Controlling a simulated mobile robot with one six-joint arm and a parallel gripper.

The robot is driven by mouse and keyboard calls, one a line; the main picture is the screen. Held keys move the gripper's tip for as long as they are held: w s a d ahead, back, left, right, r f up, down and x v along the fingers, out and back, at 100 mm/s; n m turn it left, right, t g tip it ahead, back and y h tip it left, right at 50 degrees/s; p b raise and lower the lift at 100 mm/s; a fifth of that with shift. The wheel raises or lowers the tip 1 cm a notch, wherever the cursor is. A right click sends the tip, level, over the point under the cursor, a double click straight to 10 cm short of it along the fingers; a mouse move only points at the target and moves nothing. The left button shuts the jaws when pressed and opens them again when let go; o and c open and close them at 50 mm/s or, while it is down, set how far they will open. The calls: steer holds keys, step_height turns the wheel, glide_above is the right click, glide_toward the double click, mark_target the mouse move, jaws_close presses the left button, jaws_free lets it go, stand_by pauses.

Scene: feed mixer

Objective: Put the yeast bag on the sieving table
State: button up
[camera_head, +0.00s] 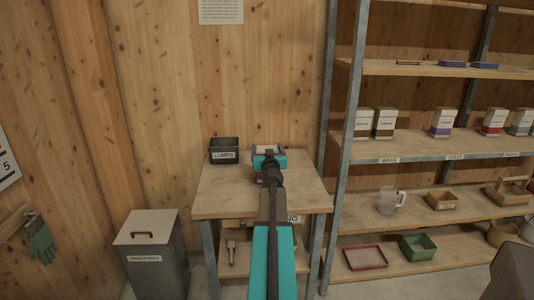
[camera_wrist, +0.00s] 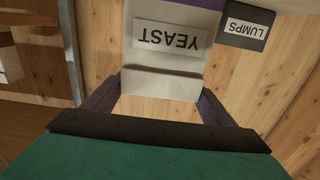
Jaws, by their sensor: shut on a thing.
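The yeast bag (camera_wrist: 165,50) is white with a purple band and a YEAST label, which appears upside down in the wrist view. My gripper (camera_wrist: 158,92) has one finger on each side of the bag and is shut on it. In the head view my gripper (camera_head: 268,158) is over the back part of the sieving table (camera_head: 215,195), a light wooden top on grey legs. Only a little of the yeast bag (camera_head: 262,148) shows there, past the gripper. I cannot tell whether its base touches the tabletop.
A black LUMPS box (camera_head: 224,150) stands at the table's back left corner, near the bag. A shelf rack (camera_head: 440,155) with several bags and boxes stands close on the right. A grey lidded bin (camera_head: 150,250) stands at the left. The table's front and sides are clear.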

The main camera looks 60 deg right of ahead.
steer(key=shift+f, duration=0.25)
steer(key=o, duration=1.8)
steer(key=shift+r, duration=0.15)
steer(key=shift+s+a, duration=0.1)
steer(key=shift+b+v, duration=0.7)
steer(key=shift+v, duration=5.2)
